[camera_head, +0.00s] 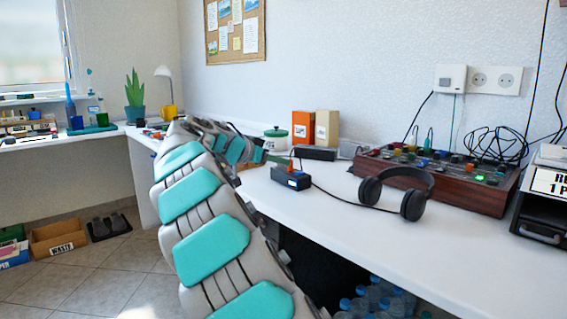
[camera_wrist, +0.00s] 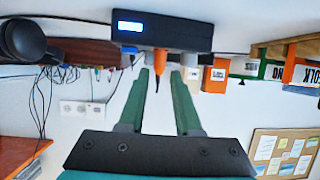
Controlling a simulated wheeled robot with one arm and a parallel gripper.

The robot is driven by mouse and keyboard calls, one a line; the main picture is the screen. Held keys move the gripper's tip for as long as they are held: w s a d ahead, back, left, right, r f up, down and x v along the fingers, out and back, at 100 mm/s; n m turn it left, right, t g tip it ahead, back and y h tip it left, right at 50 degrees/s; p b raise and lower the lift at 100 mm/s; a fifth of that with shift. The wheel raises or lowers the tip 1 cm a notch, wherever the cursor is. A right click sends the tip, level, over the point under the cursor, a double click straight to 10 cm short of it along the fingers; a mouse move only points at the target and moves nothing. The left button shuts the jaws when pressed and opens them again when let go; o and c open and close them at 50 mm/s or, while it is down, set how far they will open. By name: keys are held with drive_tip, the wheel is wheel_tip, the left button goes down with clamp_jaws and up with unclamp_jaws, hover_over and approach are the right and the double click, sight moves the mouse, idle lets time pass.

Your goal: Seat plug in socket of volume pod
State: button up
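The volume pod (camera_head: 291,179) is a small black box with a lit display, lying on the white desk left of the headphones. In the wrist view, which is upside down, the pod (camera_wrist: 185,34) is at the top with its blue-white display facing me. An orange plug (camera_wrist: 160,62) with a thin black tail sticks up from the pod's top side; its lower end meets the pod, and I cannot tell how deep it sits. My gripper (camera_wrist: 161,73) is open, with one green finger on each side of the plug and gaps visible. In the head view my gripper (camera_head: 277,160) is beside the pod.
Black headphones (camera_head: 398,190) lie right of the pod, with a cable running between them. A wooden-sided mixer (camera_head: 440,182) with cables stands behind. The desk's front right is clear.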

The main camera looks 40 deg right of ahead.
drive_tip(key=v, duration=0.9)
drive_tip(key=shift+s, duration=0.1)
drive_tip(key=s+a+f+n+y, duration=0.1)
drive_tip(key=s+f, duration=0.1)
drive_tip(key=s, duration=0.1)
drive_tip(key=s+a+f+n+y+p, duration=0.1)
drive_tip(key=s+f+n+y, duration=0.1)
drive_tip(key=s+f, duration=0.1)
drive_tip(key=s+a+f+n+y+p, duration=0.1)
drive_tip(key=s+a+f, duration=0.1)
drive_tip(key=s, duration=0.3)
drive_tip(key=shift+s+a+f+n+g, duration=0.1)
drive_tip(key=shift+f+n+g, duration=0.3)
drive_tip(key=shift+f, duration=0.2)
drive_tip(key=s+a+f+n+g+y+p, duration=0.1)
drive_tip(key=s+a+f+n+y, duration=0.2)
drive_tip(key=s+a+f, duration=0.3)
drive_tip(key=s+a+f+n+g+y+p, duration=0.1)
drive_tip(key=s+a+f+n+y, duration=0.2)
drive_tip(key=s, duration=1.1)
drive_tip(key=s+a+f+n+y+p, duration=0.1)
drive_tip(key=s+a+f+n+y, duration=0.2)
drive_tip(key=a, duration=1)
drive_tip(key=s+f+n, duration=0.2)
drive_tip(key=s+f, duration=0.3)
drive_tip(key=s, duration=0.2)
drive_tip(key=shift+s+a+f+n+g, duration=0.2)
drive_tip(key=shift+a+f+n+g, duration=0.1)
drive_tip(key=shift+a+f+g, duration=0.1)
